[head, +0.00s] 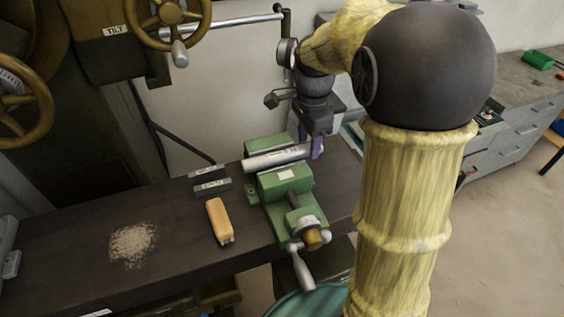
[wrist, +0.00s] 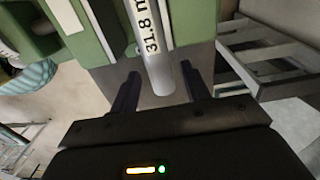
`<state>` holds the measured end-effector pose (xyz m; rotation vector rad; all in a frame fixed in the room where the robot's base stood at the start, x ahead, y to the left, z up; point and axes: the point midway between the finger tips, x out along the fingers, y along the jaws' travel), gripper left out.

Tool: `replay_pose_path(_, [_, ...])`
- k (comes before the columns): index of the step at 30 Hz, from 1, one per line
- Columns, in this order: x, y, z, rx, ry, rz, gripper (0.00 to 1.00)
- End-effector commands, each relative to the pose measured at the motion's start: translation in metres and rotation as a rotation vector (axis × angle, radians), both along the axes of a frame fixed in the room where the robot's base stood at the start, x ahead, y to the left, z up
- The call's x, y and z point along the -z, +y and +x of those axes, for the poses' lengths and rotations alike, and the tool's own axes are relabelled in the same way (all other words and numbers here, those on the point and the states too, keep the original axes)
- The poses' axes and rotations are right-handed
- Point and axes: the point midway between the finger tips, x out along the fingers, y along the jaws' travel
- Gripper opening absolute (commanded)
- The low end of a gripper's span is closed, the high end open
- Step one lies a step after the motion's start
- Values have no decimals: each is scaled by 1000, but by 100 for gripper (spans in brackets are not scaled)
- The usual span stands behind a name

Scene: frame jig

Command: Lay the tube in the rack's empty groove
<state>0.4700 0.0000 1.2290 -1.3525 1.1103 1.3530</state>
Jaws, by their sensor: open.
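The tube (head: 277,159) is a silver metal cylinder lying between the jaws of the green vise (head: 284,184). In the wrist view the tube (wrist: 152,45) carries a label reading "31.8 m", cut off by the frame edge, and its near end sticks out of the vise. My gripper (head: 318,147) is at the tube's right end. In the wrist view its two dark purple fingers (wrist: 160,84) are apart, one on each side of the tube's end, with a gap on both sides. I cannot make out a rack with grooves in either view.
A bronze handwheel machine (head: 125,50) stands behind at left. The bench's front left is mostly clear.

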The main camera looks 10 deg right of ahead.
Motion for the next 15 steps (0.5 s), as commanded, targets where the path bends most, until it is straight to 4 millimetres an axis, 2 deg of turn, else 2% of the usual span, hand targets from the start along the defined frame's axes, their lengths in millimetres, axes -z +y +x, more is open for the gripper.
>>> replay_pose_path(1, [7, 0, 0, 0, 0, 0, 47])
replay_pose_path(4, [11, 0, 0, 0, 0, 0, 47])
replay_pose_path(15, [12, 0, 0, 0, 0, 0, 47])
